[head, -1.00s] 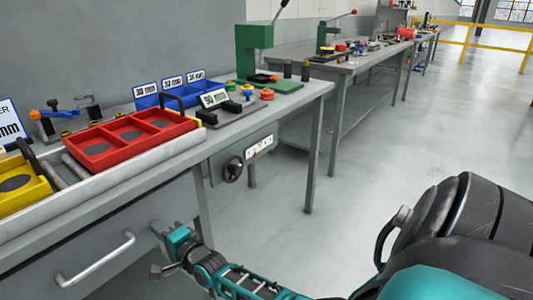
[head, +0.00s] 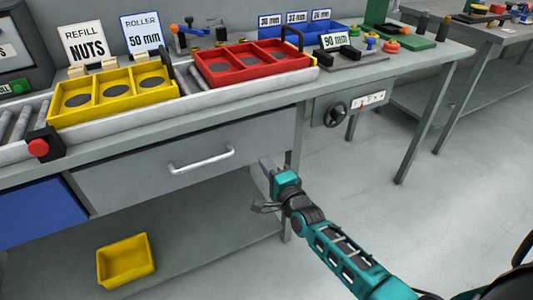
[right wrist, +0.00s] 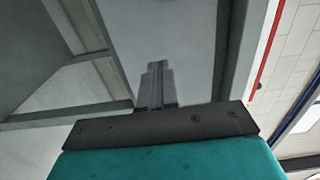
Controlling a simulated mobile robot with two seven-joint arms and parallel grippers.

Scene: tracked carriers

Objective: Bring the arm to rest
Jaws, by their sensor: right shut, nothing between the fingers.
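My right gripper (head: 262,186) is in the head view, in front of the workbench (head: 245,112), below the table top and near the right end of the grey drawer (head: 195,160). Its arm comes in from the lower right. In the right wrist view the fingers (right wrist: 155,85) are together with nothing between them. Whether the gripper touches the bench front cannot be told. My left gripper is not in view.
A yellow tray (head: 82,112) and a red tray (head: 213,80) stand on the bench's roller track. The drawer handle (head: 202,168) sticks out left of the gripper. A yellow bin (head: 101,268) lies on the lower shelf. The floor (head: 380,235) to the right is clear.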

